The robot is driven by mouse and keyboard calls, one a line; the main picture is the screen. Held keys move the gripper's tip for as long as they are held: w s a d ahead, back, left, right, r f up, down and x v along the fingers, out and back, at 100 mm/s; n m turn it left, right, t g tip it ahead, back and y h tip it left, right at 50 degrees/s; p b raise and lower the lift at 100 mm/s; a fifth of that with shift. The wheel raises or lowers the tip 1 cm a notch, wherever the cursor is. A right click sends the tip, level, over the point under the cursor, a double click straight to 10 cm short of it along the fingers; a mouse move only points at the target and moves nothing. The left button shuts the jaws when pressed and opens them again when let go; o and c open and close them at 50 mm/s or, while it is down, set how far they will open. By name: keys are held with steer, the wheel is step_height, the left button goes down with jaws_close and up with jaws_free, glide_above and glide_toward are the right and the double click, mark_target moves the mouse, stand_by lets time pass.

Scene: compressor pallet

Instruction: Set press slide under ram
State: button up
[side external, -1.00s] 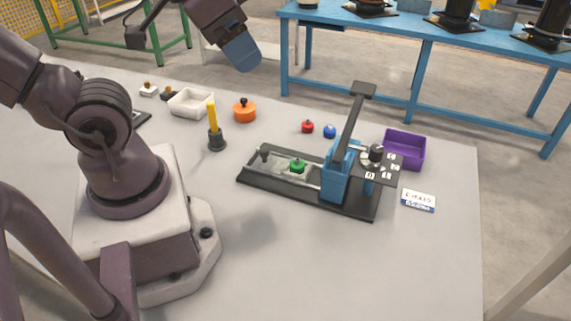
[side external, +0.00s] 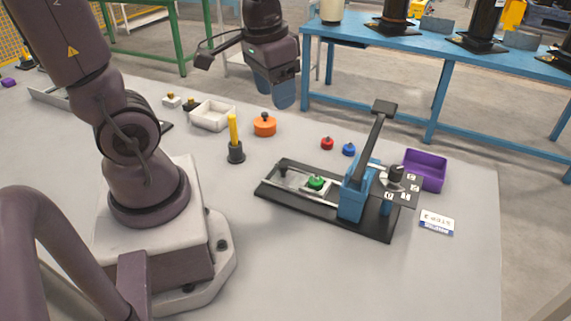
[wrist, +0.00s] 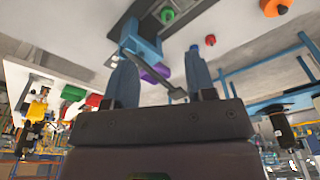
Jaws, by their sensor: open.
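The press stands on a black base (side external: 372,226) on the table. Its blue ram frame (side external: 354,193) carries a dark lever (side external: 374,138) raised upward. The pale press slide (side external: 298,183) lies on the base to the left of the ram frame, outside it. A green knobbed piece (side external: 316,182) sits on the slide, and a small dark knob (side external: 283,169) stands at its left end. My gripper (side external: 277,100) is open and empty, above and behind the press, apart from it. The wrist view shows its two blue fingers spread (wrist: 160,78), with the blue frame (wrist: 140,45) beyond.
A purple bin (side external: 424,172) and a label card (side external: 437,222) are right of the press. Red (side external: 327,143) and blue (side external: 348,149) knobbed pieces lie behind it. An orange piece (side external: 264,126), a yellow-handled tool (side external: 235,140) and a white tray (side external: 212,116) are to the left. The front table is clear.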

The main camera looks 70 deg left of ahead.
steer(key=g, duration=0.2)
glide_above(283, 165)
steer(key=s+d, duration=0.1)
steer(key=s, duration=0.1)
step_height(283, 165, down, 10)
steer(key=shift+w+a+f+m, duration=0.6)
steer(key=shift+w+f+m, duration=0.45)
steer(key=shift+m, duration=0.15)
step_height(283, 165, down, 12)
steer(key=shift+f, duration=0.1)
